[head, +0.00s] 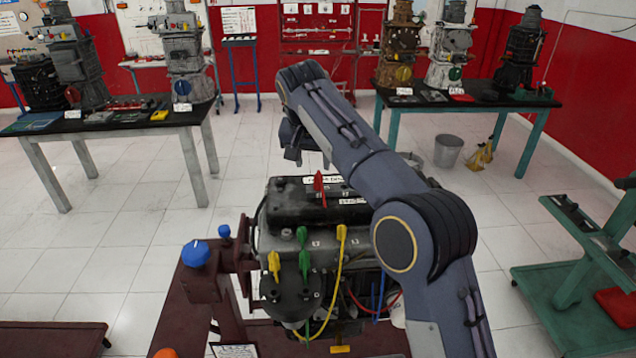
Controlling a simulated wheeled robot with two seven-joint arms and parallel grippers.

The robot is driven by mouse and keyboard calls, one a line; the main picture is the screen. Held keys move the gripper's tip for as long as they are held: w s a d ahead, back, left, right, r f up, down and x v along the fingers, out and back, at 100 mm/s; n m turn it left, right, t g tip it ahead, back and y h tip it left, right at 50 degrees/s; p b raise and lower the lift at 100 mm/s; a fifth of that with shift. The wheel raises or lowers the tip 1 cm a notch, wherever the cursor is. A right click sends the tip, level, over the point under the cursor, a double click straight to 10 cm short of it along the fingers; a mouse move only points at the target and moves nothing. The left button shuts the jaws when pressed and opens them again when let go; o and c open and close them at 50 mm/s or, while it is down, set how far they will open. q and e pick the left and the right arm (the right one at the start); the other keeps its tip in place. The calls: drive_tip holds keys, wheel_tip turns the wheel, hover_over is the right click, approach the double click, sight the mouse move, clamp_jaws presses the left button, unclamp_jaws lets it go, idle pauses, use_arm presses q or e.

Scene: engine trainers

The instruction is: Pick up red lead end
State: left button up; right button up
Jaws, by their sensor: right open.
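A red lead end (319,188) stands upright on top of the engine (290,215), near its middle, beside white labels. My right arm reaches in from the lower right over the engine. My right gripper (294,150) is small and dark at the arm's far end, beyond and a little left of the red lead end, apart from it in the picture. Its jaws are open, and I see nothing held in them. Part of the engine's right side is hidden behind my arm. My left gripper is not in view.
Green lead ends (302,237) and yellow lead ends (341,233) stand close in front of the red one. A yellow lead (334,290) hangs down the engine's front. A blue knob (195,254) is on the stand at left. Tables with engines stand behind, with open floor between.

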sight(318, 174)
drive_tip(key=x, duration=0.4)
drive_tip(key=w+d+p+x, duration=0.1)
drive_tip(key=x, duration=0.2)
drive_tip(key=shift+r, duration=0.2)
drive_tip(key=shift+w+f, duration=0.1)
drive_tip(key=shift+f, duration=0.35)
clamp_jaws()
